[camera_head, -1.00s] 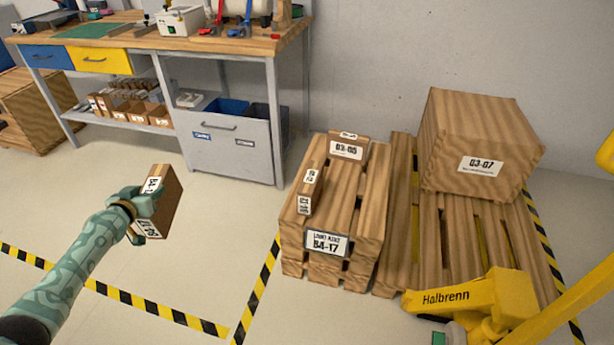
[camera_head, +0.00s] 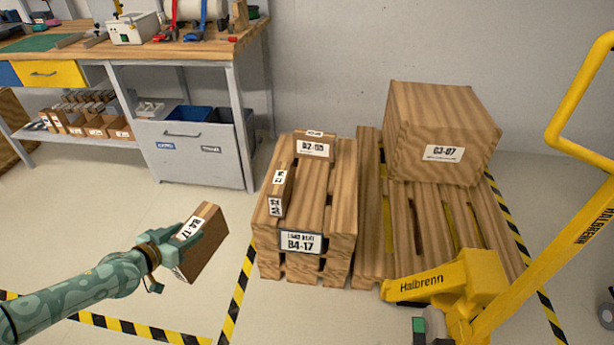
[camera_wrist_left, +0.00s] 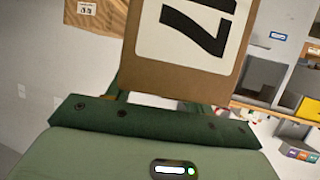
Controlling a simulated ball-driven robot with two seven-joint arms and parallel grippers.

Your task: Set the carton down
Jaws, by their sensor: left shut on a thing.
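The carton (camera_head: 205,252) is a brown box with a white label that reads B4-17. My left gripper (camera_head: 192,240) is shut on it and holds it in the air above the floor, left of the small pallet. In the left wrist view the carton (camera_wrist_left: 150,72) fills the top middle, with part of its label large. The small pallet (camera_head: 340,205) bears a plate that reads B4-17. Two cartons lie on it: a narrow one (camera_head: 274,199) along its left edge and one marked 02-05 (camera_head: 313,149) at its back. My right gripper is not in view.
A workbench (camera_head: 150,50) stands back left. Striped tape (camera_head: 238,295) marks the floor.

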